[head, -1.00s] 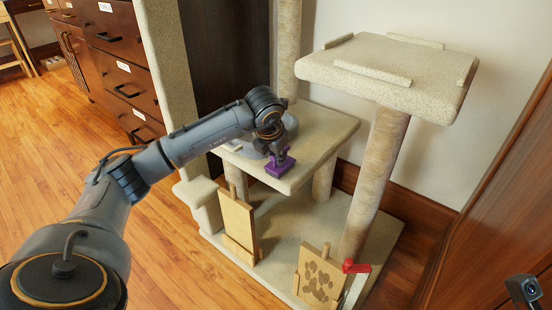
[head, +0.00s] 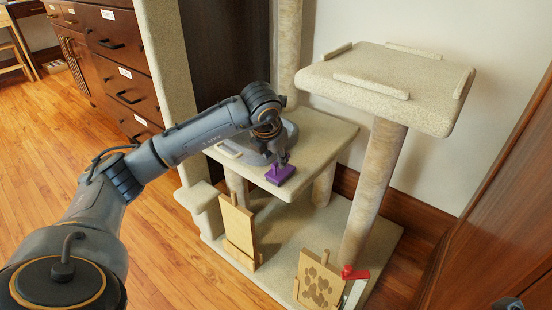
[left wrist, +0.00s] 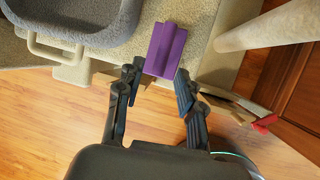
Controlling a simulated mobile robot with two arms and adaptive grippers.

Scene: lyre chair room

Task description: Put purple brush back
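The purple brush (head: 280,174) lies on the beige middle platform (head: 325,133) of the cat tree, close to its front edge. It also shows in the left wrist view (left wrist: 166,50), with a raised ridge along its top. My left gripper (head: 279,158) is just above the brush. In the left wrist view my left gripper (left wrist: 157,78) has its two fingers apart, with the near end of the brush just ahead of the tips and nothing clamped. My right gripper's fingers are not in view.
A grey tub with a handle (left wrist: 82,35) stands on the platform beside the brush. A higher platform (head: 400,82) on a post rises at the right. Wooden boards (head: 238,228) and a paw-print panel (head: 320,283) with a red piece (head: 353,272) stand below. Drawers (head: 118,60) are at left.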

